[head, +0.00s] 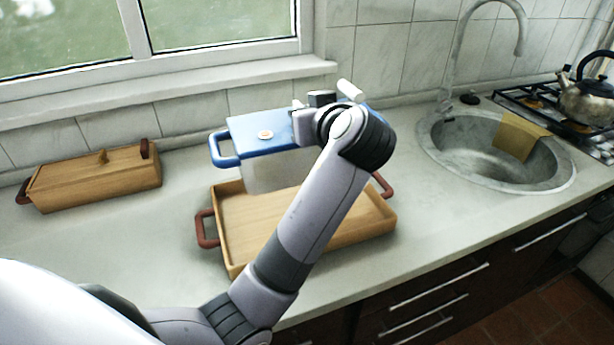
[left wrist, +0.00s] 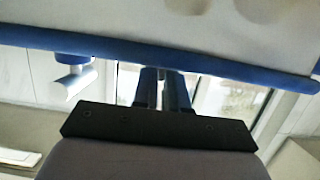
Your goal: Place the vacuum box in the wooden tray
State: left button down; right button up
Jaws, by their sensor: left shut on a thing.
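The vacuum box has a blue lid (head: 262,132), a blue side handle and a pale see-through body (head: 270,175). In the head view it is at the rear of the wooden tray (head: 379,224), overlapping its back edge; I cannot tell whether it touches the tray floor. My left gripper (head: 318,98) is at the box's far side, partly hidden by my wrist. In the left wrist view its fingers (left wrist: 163,78) are shut at the blue rim (left wrist: 160,55) of the box. My right gripper is not in view.
A lidded wooden box (head: 95,178) stands at the left. A sink (head: 450,160) with a cloth (head: 518,137) and a stove with a kettle (head: 588,98) are at the right. The tiled wall and window are behind.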

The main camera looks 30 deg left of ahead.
aim_at(307, 173)
pick_arm(q)
notch_tip(307, 173, down, 12)
jog(key=shift+f+p, duration=0.25)
jog(key=shift+p, duration=0.2)
jog(key=shift+f, duration=0.1)
jog(key=c, duration=1.5)
grip_release()
jog(key=shift+f, duration=0.15)
jog(key=o, duration=0.3)
jog(key=shift+o, duration=0.2)
jog(key=shift+r, duration=0.2)
